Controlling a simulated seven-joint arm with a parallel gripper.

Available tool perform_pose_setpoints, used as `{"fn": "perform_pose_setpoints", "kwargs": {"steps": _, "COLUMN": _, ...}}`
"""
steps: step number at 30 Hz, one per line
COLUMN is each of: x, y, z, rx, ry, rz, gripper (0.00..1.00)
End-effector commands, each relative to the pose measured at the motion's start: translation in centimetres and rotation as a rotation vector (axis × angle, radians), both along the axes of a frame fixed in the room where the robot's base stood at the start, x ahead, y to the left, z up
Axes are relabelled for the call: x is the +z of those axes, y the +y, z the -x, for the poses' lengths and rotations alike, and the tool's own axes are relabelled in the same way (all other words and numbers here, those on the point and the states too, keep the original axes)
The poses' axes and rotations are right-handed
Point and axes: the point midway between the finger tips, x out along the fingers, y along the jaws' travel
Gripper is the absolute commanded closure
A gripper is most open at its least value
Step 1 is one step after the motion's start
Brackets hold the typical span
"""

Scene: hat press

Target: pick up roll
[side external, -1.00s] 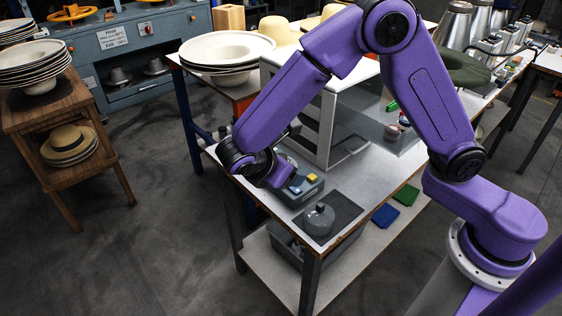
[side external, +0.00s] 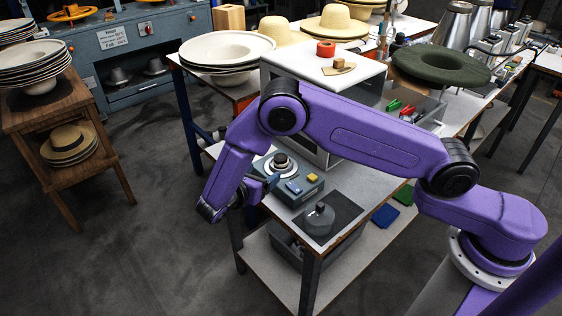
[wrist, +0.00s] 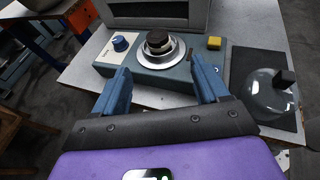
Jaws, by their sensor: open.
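A red-orange roll (side external: 325,48) lies on top of the white box-shaped cabinet (side external: 285,66) in the side view. A tan block on a small flat piece (side external: 339,67) lies to its right. The roll is not in the wrist view. My gripper (side external: 264,188) is low at the left edge of the work table, well below the roll and apart from it. In the wrist view its two blue fingers (wrist: 161,82) are spread with nothing between them. They point toward a grey-blue control box (wrist: 165,77) with a round metal dial.
A lidded glass or metal pot (side external: 319,219) stands on a dark mat at the table's front. A green hat (side external: 441,63) and a bin of tools (side external: 415,108) lie to the right.

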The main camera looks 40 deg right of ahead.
Motion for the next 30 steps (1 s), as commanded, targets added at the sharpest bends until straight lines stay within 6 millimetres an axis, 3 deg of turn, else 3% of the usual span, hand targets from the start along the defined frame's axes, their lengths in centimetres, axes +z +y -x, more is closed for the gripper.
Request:
{"fn": "perform_pose_setpoints", "kwargs": {"steps": 7, "x": -1.5, "y": -3.9, "z": -1.5, "rx": -0.004, "ry": 0.002, "rz": 0.000, "gripper": 0.26}}
{"fn": "perform_pose_setpoints", "kwargs": {"steps": 17, "x": -2.1, "y": -5.6, "z": -2.4, "rx": -0.003, "ry": 0.000, "rz": -0.002, "gripper": 0.26}}
{"fn": "perform_pose_setpoints", "kwargs": {"steps": 30, "x": -3.4, "y": -9.7, "z": -4.4, "rx": -0.001, "ry": 0.000, "rz": -0.002, "gripper": 0.26}}
